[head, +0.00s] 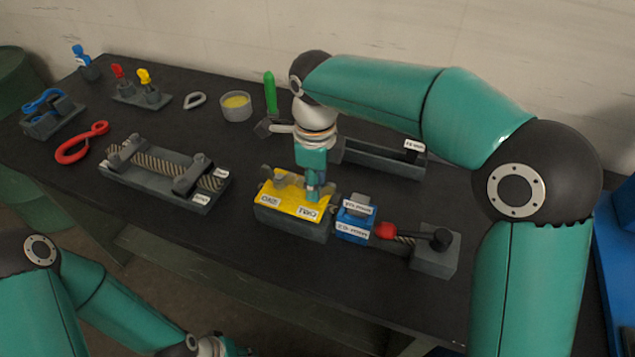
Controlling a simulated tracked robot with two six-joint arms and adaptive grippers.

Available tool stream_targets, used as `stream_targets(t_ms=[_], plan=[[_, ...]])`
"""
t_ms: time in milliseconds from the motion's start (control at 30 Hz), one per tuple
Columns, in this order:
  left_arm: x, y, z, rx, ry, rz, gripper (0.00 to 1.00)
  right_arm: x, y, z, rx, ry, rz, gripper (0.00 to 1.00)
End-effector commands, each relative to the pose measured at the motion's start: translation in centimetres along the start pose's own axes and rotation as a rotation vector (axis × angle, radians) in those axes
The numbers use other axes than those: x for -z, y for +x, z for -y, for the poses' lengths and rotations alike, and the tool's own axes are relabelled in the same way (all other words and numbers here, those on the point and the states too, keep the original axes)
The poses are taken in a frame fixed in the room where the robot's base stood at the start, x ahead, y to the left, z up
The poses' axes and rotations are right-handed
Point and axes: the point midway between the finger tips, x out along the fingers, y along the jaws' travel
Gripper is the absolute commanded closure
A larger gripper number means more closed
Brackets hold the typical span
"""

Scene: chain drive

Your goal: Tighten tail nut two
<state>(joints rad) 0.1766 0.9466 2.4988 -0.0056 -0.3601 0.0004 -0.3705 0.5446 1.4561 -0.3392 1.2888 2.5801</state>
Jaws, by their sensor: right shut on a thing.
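A grey block with a yellow top (285,200) stands near the middle of the bench, with two white labels on its front edge; the right one seems to read TWO. My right gripper (313,192) points straight down at the right end of the yellow top, behind that label. It is shut on what appears to be tail nut two, which the fingers hide. A grey wing-shaped piece (282,178) stands on the left part of the yellow top. My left gripper (232,348) is at the bottom edge, in front of the bench, partly cut off.
A blue labelled block (353,226) and a red-ended rod running to a grey block (436,252) stand just right. A grey fixture with a chain (165,163) lies left.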

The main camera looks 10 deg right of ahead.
Motion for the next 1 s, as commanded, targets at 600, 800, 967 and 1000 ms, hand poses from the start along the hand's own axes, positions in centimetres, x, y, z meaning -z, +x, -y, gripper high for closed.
stream_targets(t_ms=[600, 800, 967, 1000], plan=[[0.0, 0.07, 0.03, 0.0, 0.0, 0.0, 0.6, 0.02, -0.3, 0.06, 0.003, 0.091, 0.003, 1.0], [0.0, 0.07, 0.03, 0.0, 0.0, 0.0, 0.6, 0.01, -0.26, 0.06, 0.003, 0.09, 0.003, 0.65], [0.0, 0.09, 0.03, 0.0, 0.0, 0.0, 0.6, 0.01, -0.15, 0.03, 0.002, 0.089, 0.002, 0.65], [0.0, 0.09, 0.03, 0.0, 0.0, 0.0, 0.6, 0.01, -0.13, 0.03, 0.002, 0.089, 0.001, 0.65]])
